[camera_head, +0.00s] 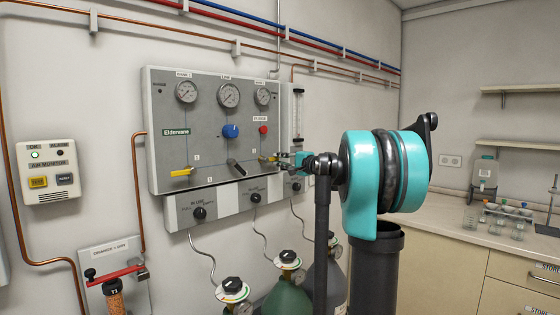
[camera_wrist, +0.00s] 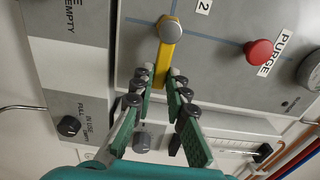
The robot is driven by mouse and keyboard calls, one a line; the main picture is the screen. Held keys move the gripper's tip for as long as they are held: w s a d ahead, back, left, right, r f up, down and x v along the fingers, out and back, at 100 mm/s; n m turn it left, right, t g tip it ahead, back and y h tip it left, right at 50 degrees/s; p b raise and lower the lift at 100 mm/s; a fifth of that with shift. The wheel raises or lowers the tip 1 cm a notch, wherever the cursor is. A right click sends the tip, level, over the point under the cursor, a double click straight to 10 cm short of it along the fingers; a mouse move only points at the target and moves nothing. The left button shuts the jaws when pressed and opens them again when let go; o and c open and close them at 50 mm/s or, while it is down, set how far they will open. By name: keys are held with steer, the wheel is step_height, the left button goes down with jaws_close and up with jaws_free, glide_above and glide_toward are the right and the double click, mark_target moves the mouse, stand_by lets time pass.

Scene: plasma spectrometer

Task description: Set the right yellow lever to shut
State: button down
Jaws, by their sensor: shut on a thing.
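The right yellow lever (camera_head: 267,159) sits at the lower right of the grey gas panel (camera_head: 210,105). In the wrist view the yellow lever (camera_wrist: 167,62) runs from a grey round pivot between the fingers, across the blue line painted on the panel. My gripper (camera_head: 285,160) reaches in from the right and is shut on this lever; it also shows in the wrist view (camera_wrist: 159,78), one finger on each side. The lever's free end is partly hidden by the fingers. Another yellow lever (camera_head: 182,172) is at the panel's lower left, lying nearly level.
A black lever (camera_head: 235,167), a blue knob (camera_head: 230,131) and a red purge button (camera_wrist: 260,52) are on the panel near my gripper. Gauges (camera_head: 228,95) are above. Gas cylinders (camera_head: 288,293) stand below, and a counter (camera_head: 480,242) is at the right.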

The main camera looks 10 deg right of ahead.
steer(key=c, duration=1.5)
jaws_free()
steer(key=v, duration=1.2)
steer(key=s+a+f+n+g+h, duration=0.1)
steer(key=s+a+f+n+g, duration=0.1)
steer(key=s+a+f, duration=0.45)
steer(key=s+a+f+n+g+h, duration=0.1)
steer(key=s+a+f+n+g, duration=0.15)
steer(key=f, duration=0.75)
steer(key=s+a+f+n+g+h, duration=0.1)
steer(key=s+a+f+n+g, duration=0.15)
steer(key=s+f, duration=0.45)
steer(key=s+d+f+n+g+h, duration=0.2)
steer(key=s+f+h, duration=0.1)
steer(key=s+f, duration=0.6)
steer(key=s+d+f+n+g+h, duration=0.1)
steer(key=s+f+h, duration=0.3)
steer(key=s+f, duration=0.6)
step_height(320, 180, down, 3)
steer(key=shift+s+d+f+n+g, duration=0.25)
steer(key=shift+d+n+g, duration=0.15)
steer(key=shift+n, duration=0.3)
